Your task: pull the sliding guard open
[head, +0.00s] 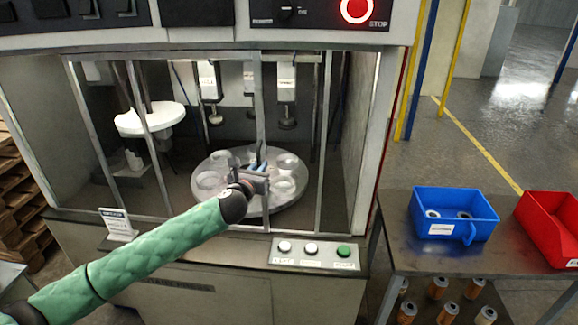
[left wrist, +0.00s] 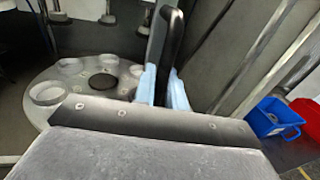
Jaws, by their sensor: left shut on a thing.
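The sliding guard (head: 259,100) is a clear panel in a grey metal frame across the front of the machine. Its upright black handle (left wrist: 166,45) shows in the left wrist view, between the pale blue fingers of my left gripper (left wrist: 163,88). My left gripper is shut on this handle; in the head view the gripper (head: 259,168) is at the guard's middle upright, in front of the turntable. The handle is mostly hidden by the gripper in the head view. I cannot tell how far the guard stands open. My right gripper is not in view.
Behind the guard is a round turntable (head: 236,207) with several cups. A button panel (head: 312,254) sits below the opening. At right, a side table (head: 440,262) carries a blue bin (head: 465,205) and a red bin (head: 556,232), with several cartridges below.

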